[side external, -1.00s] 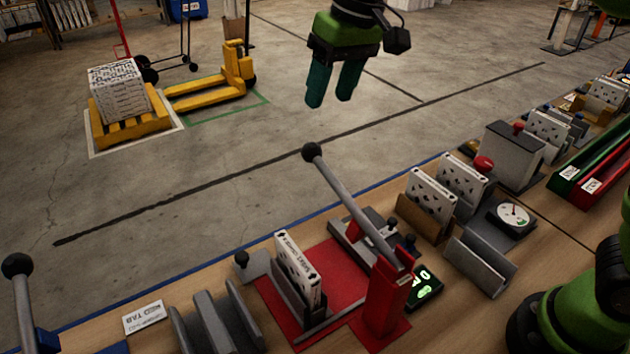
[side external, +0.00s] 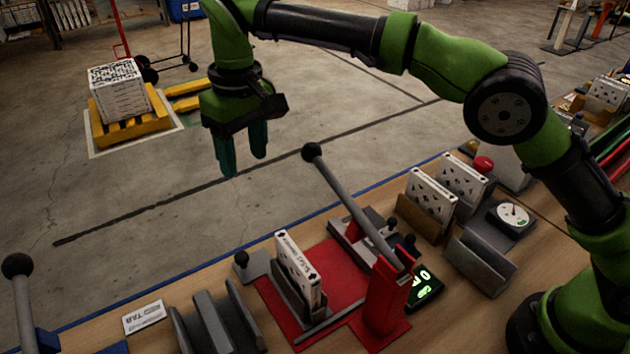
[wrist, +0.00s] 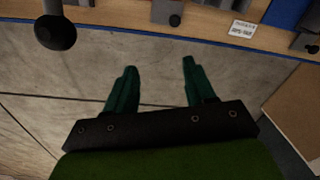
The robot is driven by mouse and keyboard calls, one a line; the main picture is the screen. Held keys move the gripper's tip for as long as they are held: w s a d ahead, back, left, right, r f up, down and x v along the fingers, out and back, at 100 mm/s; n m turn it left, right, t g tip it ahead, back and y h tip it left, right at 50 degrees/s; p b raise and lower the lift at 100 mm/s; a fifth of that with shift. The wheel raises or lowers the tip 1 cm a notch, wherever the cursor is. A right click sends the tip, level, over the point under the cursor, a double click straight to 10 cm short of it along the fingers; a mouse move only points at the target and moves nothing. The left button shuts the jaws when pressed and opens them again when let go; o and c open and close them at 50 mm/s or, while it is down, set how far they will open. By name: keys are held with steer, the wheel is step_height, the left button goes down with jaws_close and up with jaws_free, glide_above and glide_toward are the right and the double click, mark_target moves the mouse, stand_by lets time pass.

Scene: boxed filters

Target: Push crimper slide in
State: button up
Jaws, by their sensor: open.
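The crimper is a red post (side external: 387,298) on a red base (side external: 343,262), with a long grey lever (side external: 349,205) raised to a black ball; the ball (wrist: 55,32) is large in the wrist view. A grey slide (side external: 258,265) with a black knob (side external: 241,258) sits at the base's left edge; its knob (wrist: 175,20) also shows in the wrist view. A white printed box (side external: 297,268) stands upright in a grey holder beside it. My gripper (side external: 243,160) is open and empty, high up and apart from the slide. Its fingers (wrist: 160,66) point down over the floor.
A grey slotted rack (side external: 215,322) and a white label (side external: 144,317) lie left of the slide. Another black ball lever (side external: 18,266) stands at far left. Boxes (side external: 431,193) in a holder and a dial gauge (side external: 513,215) are at right. Open floor lies beyond the blue-edged bench.

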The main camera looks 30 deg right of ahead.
glide_above(241, 256)
step_height(241, 256, down, 4)
steer(key=shift+n, duration=0.4)
step_height(241, 256, down, 16)
steer(key=shift+f, duration=0.2)
jaws_close()
